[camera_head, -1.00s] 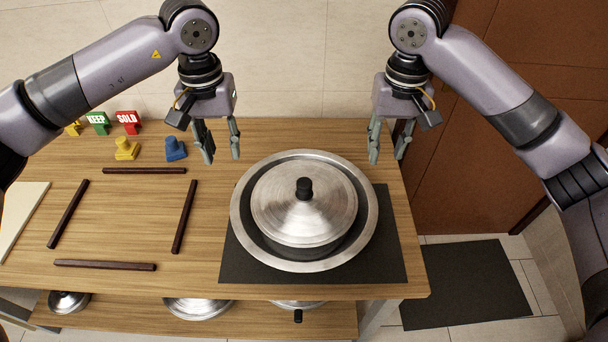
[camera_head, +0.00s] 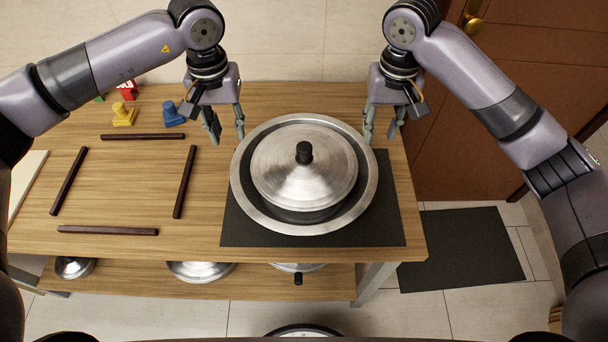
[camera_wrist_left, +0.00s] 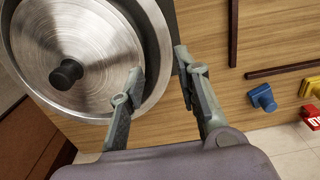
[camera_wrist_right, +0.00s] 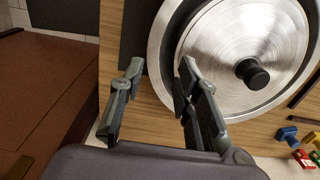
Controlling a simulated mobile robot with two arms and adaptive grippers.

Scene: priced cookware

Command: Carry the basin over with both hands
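The basin (camera_head: 248,205) is a wide silver metal bowl with a lidded pot (camera_head: 280,172) inside it; the lid has a black knob. It rests on a dark mat (camera_head: 385,230) on the wooden table. My left gripper (camera_head: 226,130) is open just off the basin's left rim, at the far side; the rim (camera_wrist_left: 157,95) lies near its fingers in the left wrist view. My right gripper (camera_head: 381,130) is open by the right rim, at the far side; in the right wrist view the rim (camera_wrist_right: 155,70) runs between or under its fingers. Neither gripper visibly holds anything.
Four dark bars form an open square to the left, including one bar (camera_head: 185,182). Yellow (camera_head: 123,116) and blue (camera_head: 173,114) stamp-like pieces stand behind it. Lidded pans (camera_head: 200,270) sit on the lower shelf. A dark floor mat (camera_head: 460,250) lies at right.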

